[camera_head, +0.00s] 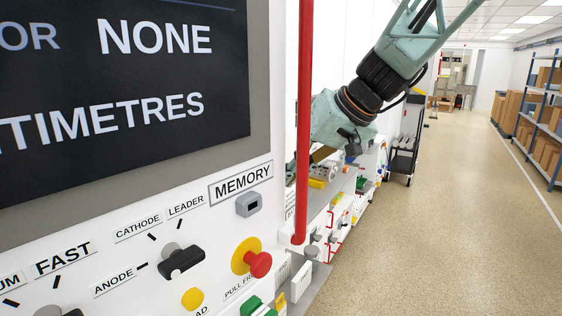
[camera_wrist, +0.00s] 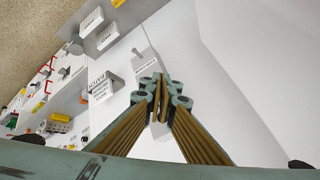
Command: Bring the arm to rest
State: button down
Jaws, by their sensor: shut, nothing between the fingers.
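My arm (camera_head: 368,90) reaches down from the top of the head view, and its teal wrist is tilted beside the machine panel. My gripper shows in the wrist view (camera_wrist: 160,90) with its fingertips together and nothing between them. A white wall with small labelled boxes lies beyond the fingertips. In the head view the gripper is mostly hidden behind the red post and the panel edge.
A vertical red post (camera_head: 304,120) stands close in front of my wrist. The panel carries a red knob (camera_head: 260,264) and a black selector (camera_head: 181,261). A dark cart (camera_head: 405,145) stands farther along the machines. Shelves (camera_head: 545,125) line the right; the floor between (camera_head: 450,220) is clear.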

jog(key=s+d+f+m+h, duration=0.1)
jog(key=s+d, duration=0.5)
jog(key=s, duration=0.7)
jog(key=s+d+f+m+h, duration=0.1)
jog(key=s+d, duration=0.5)
jog(key=s, duration=0.8)
jog(key=s+d+f+m+h+b, duration=0.1)
jog(key=s+d+h, duration=0.3)
jog(key=s, duration=1)
jog(key=shift+d+f+g, duration=0.4)
jog(key=shift+d+f, duration=0.3)
jog(key=shift+d, duration=0.7)
jog(key=shift+a, duration=0.25)
